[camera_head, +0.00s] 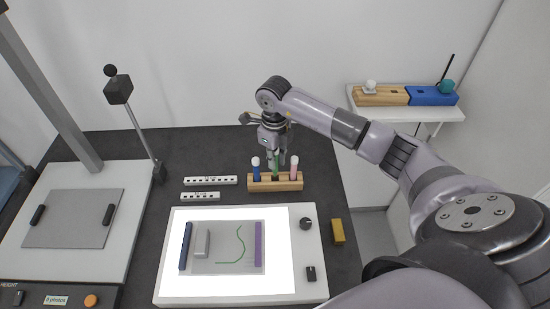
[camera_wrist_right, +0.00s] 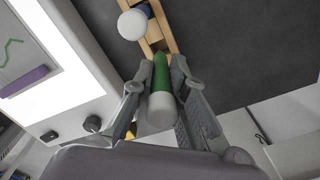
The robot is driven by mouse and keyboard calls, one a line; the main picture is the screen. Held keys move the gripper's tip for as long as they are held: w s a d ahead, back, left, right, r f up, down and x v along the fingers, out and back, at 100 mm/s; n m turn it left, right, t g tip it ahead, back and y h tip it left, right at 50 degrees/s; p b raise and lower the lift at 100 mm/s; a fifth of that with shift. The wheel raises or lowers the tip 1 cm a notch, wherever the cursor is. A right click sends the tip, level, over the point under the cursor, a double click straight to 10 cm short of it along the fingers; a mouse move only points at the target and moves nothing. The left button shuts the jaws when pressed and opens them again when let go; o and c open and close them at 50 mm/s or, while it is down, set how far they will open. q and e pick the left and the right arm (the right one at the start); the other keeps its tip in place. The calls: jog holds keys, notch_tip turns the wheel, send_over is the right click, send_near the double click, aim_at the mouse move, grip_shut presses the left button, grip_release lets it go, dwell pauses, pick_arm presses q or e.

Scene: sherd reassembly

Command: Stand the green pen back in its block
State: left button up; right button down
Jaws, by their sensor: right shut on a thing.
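The green pen (camera_head: 276,168) is upright at the middle of the wooden pen block (camera_head: 262,186), between a blue pen (camera_head: 256,172) on the left and a pink pen (camera_head: 293,171) on the right. My right gripper (camera_head: 276,160) is above the block, shut on the green pen's upper part. In the right wrist view the green pen (camera_wrist_right: 161,75) lies between the two fingers (camera_wrist_right: 160,100), white end towards the camera, its far end at the block (camera_wrist_right: 152,38). I cannot tell how deep it sits in the hole. My left gripper is not in view.
A lit light box (camera_head: 168,285) with a green line on a sheet lies in front of the block. Two white slotted strips (camera_head: 210,181) lie left of it. A yellow block (camera_head: 338,232) is at right. A camera stand (camera_head: 135,120) is at left, a shelf (camera_head: 435,113) at back right.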

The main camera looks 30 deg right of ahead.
aim_at(275, 171)
jog(key=shift+f+b, duration=1.7)
jog(key=shift+f, duration=0.35)
dwell(1.3)
jog(key=c, duration=1.5)
grip_release()
jog(key=shift+o, duration=0.3)
jog(key=o, duration=0.5)
jog(key=shift+r, duration=0.1)
jog(key=shift+r+p, duration=2.3)
jog(key=shift+r, duration=1.1)
